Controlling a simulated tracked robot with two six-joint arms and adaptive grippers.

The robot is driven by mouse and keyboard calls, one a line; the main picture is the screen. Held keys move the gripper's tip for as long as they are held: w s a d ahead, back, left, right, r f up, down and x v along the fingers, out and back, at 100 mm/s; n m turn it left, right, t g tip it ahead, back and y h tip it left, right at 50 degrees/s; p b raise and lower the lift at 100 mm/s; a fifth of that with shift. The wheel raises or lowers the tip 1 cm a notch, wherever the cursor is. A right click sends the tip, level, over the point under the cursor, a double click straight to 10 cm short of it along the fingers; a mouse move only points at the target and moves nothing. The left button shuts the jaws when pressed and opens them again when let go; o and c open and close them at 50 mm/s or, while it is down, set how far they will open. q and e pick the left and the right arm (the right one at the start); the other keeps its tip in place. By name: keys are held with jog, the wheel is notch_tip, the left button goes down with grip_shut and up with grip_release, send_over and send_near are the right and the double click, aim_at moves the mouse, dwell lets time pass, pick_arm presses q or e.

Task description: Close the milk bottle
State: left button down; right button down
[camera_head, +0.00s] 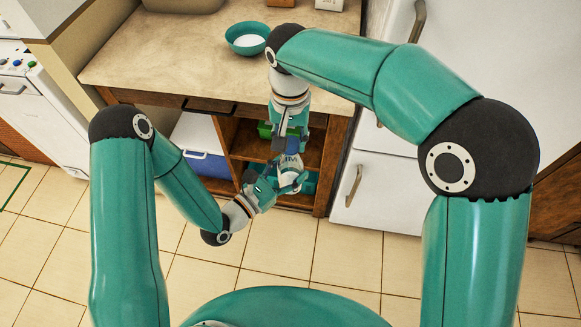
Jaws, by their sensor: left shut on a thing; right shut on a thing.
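The milk bottle (291,172) is a small white thing with dark lettering, in front of the open shelving at the middle of the head view. My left gripper (280,181) comes in from the lower left and is shut on the bottle, hiding part of it. My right gripper (290,140) points down from above and is shut on a blue cap (293,146) just over the bottle's top. I cannot tell whether the cap touches the bottle's neck.
A wooden counter (185,60) stands behind, with a teal bowl (247,40) of white contents on it. Its shelves (245,140) hold a green thing (264,130). A blue-and-white cooler (205,163) is left, a white fridge (375,190) right. The tiled floor (330,265) is clear.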

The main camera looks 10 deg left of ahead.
jog(key=m, duration=0.6)
jog(key=shift+w, duration=0.1)
jog(key=c, duration=0.7)
grip_release()
jog(key=shift+r, duration=0.1)
jog(key=shift+r, duration=2.2)
jog(key=shift+c, duration=0.3)
